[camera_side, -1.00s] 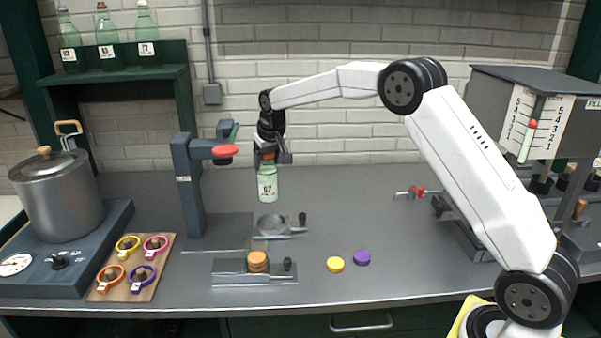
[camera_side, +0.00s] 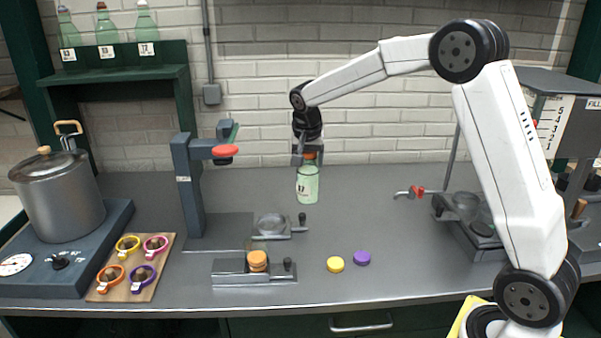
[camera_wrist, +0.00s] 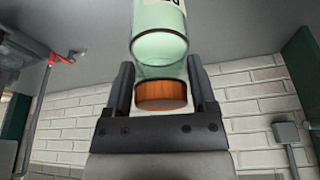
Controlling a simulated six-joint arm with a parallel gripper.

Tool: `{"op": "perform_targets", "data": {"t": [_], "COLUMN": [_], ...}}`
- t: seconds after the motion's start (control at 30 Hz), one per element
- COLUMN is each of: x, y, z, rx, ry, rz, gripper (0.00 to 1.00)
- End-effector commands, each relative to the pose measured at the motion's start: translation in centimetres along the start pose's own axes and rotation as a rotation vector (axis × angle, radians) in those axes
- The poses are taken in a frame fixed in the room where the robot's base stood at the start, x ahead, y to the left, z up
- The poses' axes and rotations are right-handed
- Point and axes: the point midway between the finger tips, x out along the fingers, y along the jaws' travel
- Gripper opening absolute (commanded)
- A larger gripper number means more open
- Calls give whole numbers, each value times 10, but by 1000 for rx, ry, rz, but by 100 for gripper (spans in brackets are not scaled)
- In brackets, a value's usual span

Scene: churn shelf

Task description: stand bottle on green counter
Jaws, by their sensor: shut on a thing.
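A pale green glass bottle (camera_side: 307,186) with an orange-brown cap and a white label hangs upright from my gripper (camera_side: 309,156). My gripper is shut on its neck, just below the cap. In the wrist view the bottle (camera_wrist: 160,35) sits between the two dark fingers, its cap (camera_wrist: 161,95) close to the palm. In the side view the bottle is in front of the back part of the grey counter (camera_side: 380,210); it appears held above the surface, though the gap is hard to judge. No green counter surface is plain in view.
A press stand (camera_side: 192,190) with a red knob and a small dish (camera_side: 271,225) are left of the bottle. A yellow cap (camera_side: 335,264) and a purple cap (camera_side: 362,258) lie in front. A red-handled tap (camera_side: 416,191) is to the right. Several bottles stand on the green shelf (camera_side: 120,76).

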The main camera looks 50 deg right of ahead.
Motion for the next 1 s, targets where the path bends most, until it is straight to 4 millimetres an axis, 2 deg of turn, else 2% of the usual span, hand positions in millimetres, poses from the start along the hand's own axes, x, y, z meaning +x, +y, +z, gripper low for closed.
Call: {"op": "perform_targets", "data": {"t": [0.47, 1.0], "x": [-13, -24], "y": [81, 177], "z": [32, 92], "rx": [488, 1089], "ry": [2, 0], "rz": [152, 342], "gripper": [0, 0]}}
